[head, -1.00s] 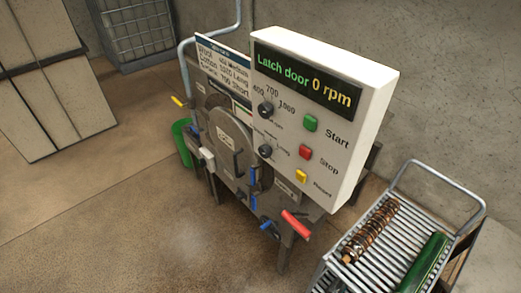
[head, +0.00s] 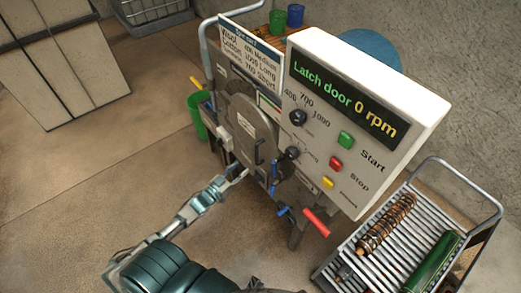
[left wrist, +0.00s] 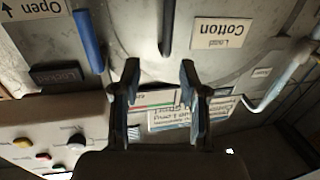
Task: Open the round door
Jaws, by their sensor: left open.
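The round grey door (head: 238,116) is on the front of the machine and looks closed. Its dark upright handle (head: 258,152) also shows in the left wrist view (left wrist: 168,28). My left gripper (head: 240,174) is in front of the door's lower part. In the left wrist view, which is upside down, my open left gripper (left wrist: 158,78) has its fingers apart and empty. The handle lies ahead of the gap between the fingertips, seemingly apart from them. A blue lever (left wrist: 88,42) stands beside the handle, near labels reading "Open" (left wrist: 40,9) and "Locked" (left wrist: 57,77). My right gripper is not in view.
The white control panel (head: 360,120) reads "Latch door 0 rpm" and overhangs the door's right. A red lever (head: 316,222) sticks out below. A roller cart (head: 366,272) with rolls stands at right. A green bucket (head: 198,118) stands left.

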